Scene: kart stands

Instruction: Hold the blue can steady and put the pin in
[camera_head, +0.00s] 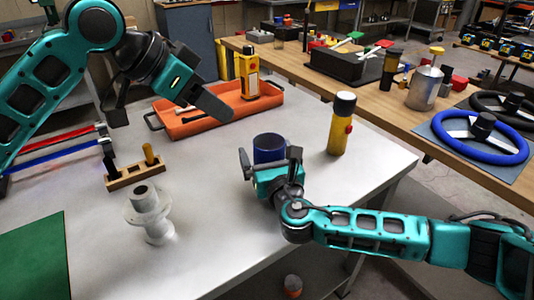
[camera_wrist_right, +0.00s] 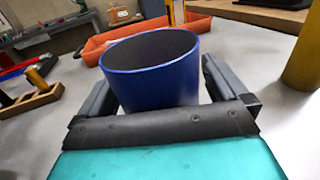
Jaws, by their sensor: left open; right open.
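The blue can (camera_head: 269,148) stands upright and open-topped on the white table. My right gripper (camera_head: 270,161) is open, with one finger on either side of the can. In the right wrist view the can (camera_wrist_right: 152,85) sits between the fingers, with a visible gap on the right. A wooden block (camera_head: 128,181) at the left holds a dark pin (camera_head: 110,163) and a tan pin (camera_head: 149,155) upright. I cannot tell which pin the task means. My left gripper (camera_head: 165,108) is open and empty, raised above the table near the block.
A grey flanged spool (camera_head: 150,215) stands in front of the block. An orange tray (camera_head: 215,122) with tools lies behind the can. A yellow bottle with a black cap (camera_head: 340,125) stands to the right. The table's front middle is clear.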

